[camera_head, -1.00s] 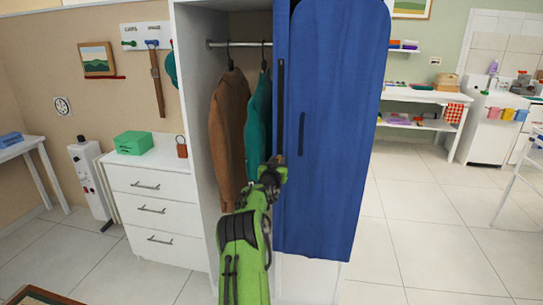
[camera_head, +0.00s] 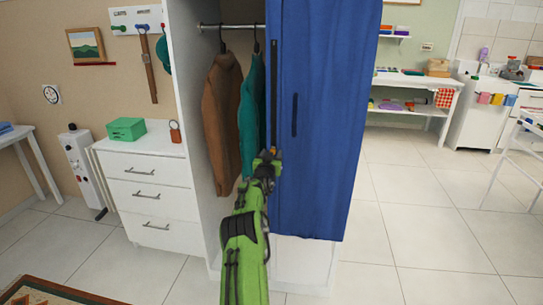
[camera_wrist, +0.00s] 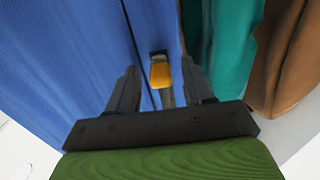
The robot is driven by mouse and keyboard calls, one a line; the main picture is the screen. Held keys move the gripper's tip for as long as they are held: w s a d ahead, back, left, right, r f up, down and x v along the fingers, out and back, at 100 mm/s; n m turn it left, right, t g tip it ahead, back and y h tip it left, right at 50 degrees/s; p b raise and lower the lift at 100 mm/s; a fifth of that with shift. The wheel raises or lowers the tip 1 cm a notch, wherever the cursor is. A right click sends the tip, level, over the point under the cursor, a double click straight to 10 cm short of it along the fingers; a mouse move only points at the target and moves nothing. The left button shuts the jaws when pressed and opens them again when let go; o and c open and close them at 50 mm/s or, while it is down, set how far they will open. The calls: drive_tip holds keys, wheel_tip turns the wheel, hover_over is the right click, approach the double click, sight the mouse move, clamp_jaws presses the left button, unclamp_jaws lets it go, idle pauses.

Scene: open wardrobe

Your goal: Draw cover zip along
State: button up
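A blue garment cover (camera_head: 325,120) hangs at the open front of the wardrobe. A long dark zip line (camera_head: 274,85) runs down near its left edge. In the wrist view, an orange zip pull (camera_wrist: 161,74) sits on the seam of the blue cover (camera_wrist: 70,50). My gripper (camera_head: 266,158) is at the cover's left edge, by the lower end of the dark line. In the wrist view, my gripper (camera_wrist: 159,84) has its two dark fingers apart, one each side of the pull, with visible gaps. Whether the fingertips reach the pull's depth is unclear.
A brown jacket (camera_head: 222,120) and a teal jacket (camera_head: 250,115) hang from the rail (camera_head: 228,26), left of the cover. White drawers (camera_head: 148,190) with a green box (camera_head: 126,129) stand left of the wardrobe.

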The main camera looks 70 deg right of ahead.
drive_tip(key=shift+a+r, duration=0.1)
drive_tip(key=shift+a, duration=0.05)
drive_tip(key=s+a, duration=0.2)
drive_tip(key=a, duration=1.3)
drive_tip(key=shift+s+a, duration=0.2)
drive_tip(key=shift+s, duration=0.05)
drive_tip(key=shift+w+r, duration=0.1)
